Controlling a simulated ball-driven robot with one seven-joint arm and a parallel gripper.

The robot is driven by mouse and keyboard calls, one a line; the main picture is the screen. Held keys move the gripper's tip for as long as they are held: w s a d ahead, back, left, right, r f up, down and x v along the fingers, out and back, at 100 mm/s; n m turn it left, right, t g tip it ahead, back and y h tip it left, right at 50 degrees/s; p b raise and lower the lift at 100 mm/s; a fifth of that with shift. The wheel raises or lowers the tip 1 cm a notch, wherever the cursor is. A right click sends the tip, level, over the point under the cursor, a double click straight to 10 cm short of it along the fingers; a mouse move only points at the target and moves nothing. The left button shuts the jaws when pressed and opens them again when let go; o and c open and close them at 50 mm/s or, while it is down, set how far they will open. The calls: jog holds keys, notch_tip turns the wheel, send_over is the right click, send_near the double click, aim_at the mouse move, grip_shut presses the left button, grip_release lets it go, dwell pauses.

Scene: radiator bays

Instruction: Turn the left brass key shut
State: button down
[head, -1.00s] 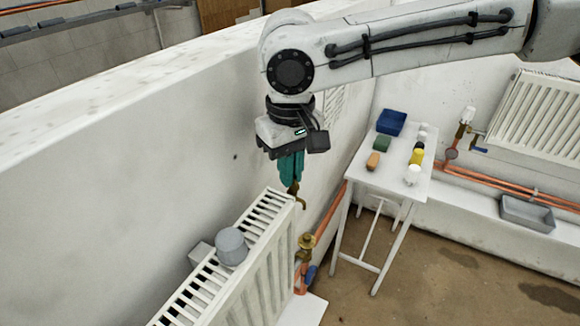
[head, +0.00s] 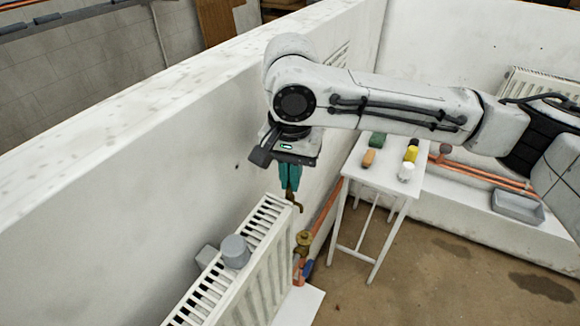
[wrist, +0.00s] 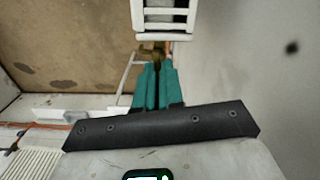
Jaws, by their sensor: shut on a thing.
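The left brass key (head: 293,198) stands at the top end corner of the near white radiator (head: 238,262), with a small hooked brass part at its lower end. My gripper (head: 289,188) points straight down over that corner. Its teal fingers are shut on the top of the key and hide much of it. In the wrist view the teal fingertips (wrist: 157,66) meet at a brass piece (wrist: 148,50), beside the end of the radiator (wrist: 165,22). The key's exact angle is hard to tell.
A brass valve (head: 303,241) with a blue part sits below, on copper pipes. A grey cylinder (head: 235,251) is on the radiator. A white table (head: 388,182) with small coloured objects stands right of the gripper. The white wall (head: 150,190) is close on the left. A grey tray (head: 517,206) lies far right.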

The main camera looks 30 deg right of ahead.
jog(key=shift+m+p, duration=0.8)
jog(key=shift+m, duration=0.3)
jog(key=c, duration=1.5)
grip_release()
jog(key=shift+c, duration=0.2)
notch_tip(320, 180, up, 11)
jog(key=b, duration=0.1)
jog(key=shift+s+d+f, duration=0.1)
jog(key=shift+f, duration=0.05)
